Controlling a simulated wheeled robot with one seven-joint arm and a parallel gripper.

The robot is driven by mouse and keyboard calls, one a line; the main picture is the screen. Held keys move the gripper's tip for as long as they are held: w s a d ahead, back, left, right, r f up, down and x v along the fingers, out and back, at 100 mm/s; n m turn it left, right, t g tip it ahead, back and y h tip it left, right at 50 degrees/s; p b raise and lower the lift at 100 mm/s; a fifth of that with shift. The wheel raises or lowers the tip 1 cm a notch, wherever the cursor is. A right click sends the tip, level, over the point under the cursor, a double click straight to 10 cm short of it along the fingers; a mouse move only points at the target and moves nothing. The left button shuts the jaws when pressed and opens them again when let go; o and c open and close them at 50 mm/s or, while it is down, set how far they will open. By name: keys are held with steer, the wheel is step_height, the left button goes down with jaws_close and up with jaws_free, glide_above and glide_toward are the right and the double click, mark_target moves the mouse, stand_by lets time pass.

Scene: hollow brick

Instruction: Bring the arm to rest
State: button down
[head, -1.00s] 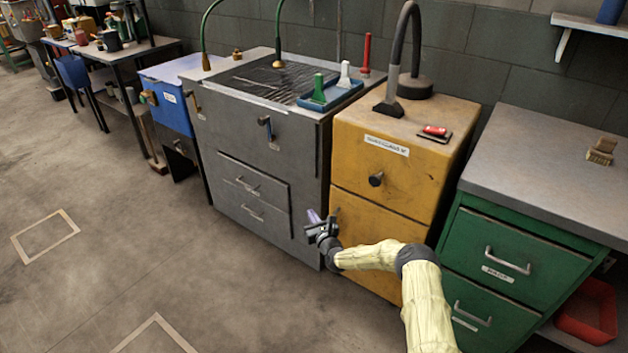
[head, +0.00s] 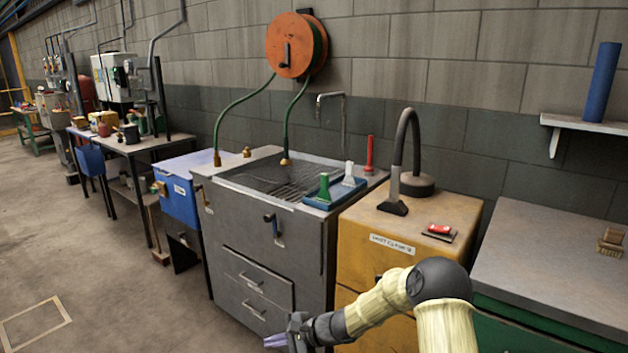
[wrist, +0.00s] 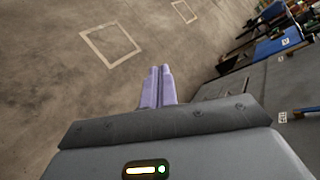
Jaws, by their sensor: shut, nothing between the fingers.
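My gripper (head: 276,341) is low in the head view, in front of the grey sink cabinet (head: 236,239). In the wrist view its two purple fingers (wrist: 158,84) lie side by side, closed, with nothing between them. They point out over the bare concrete floor (wrist: 150,25). My arm is bent, with its elbow raised in front of the yellow cabinet (head: 357,238). The gripper appears apart from the cabinets.
A green cabinet with a grey top (head: 545,250) stands at the right. A blue bin (head: 178,205) and a dark table (head: 150,146) stand to the left. Taped floor outlines (head: 35,322) mark the open floor. An orange hose reel (head: 296,44) hangs on the wall.

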steer(key=s+d+r+n+h, duration=0.4)
steer(key=s+d, duration=0.4)
steer(key=d, duration=0.1)
steer(key=s+d+r+n+h, duration=0.3)
steer(key=s+d+r+h, duration=0.1)
steer(key=s+d, duration=0.45)
steer(key=s+d+r+n+h, duration=0.4)
steer(key=s+d, duration=0.4)
steer(key=s, duration=0.1)
steer(key=w+p+v, duration=0.2)
steer(key=p+v, duration=0.8)
steer(key=p, duration=0.1)
steer(key=w+r+p+v, duration=0.1)
steer(key=w+p+v, duration=0.1)
steer(key=p+v, duration=0.9)
steer(key=shift+w+r+p, duration=0.25)
steer(key=shift+w+p, duration=0.3)
steer(key=shift+p, duration=0.05)
steer(key=shift+a, duration=0.15)
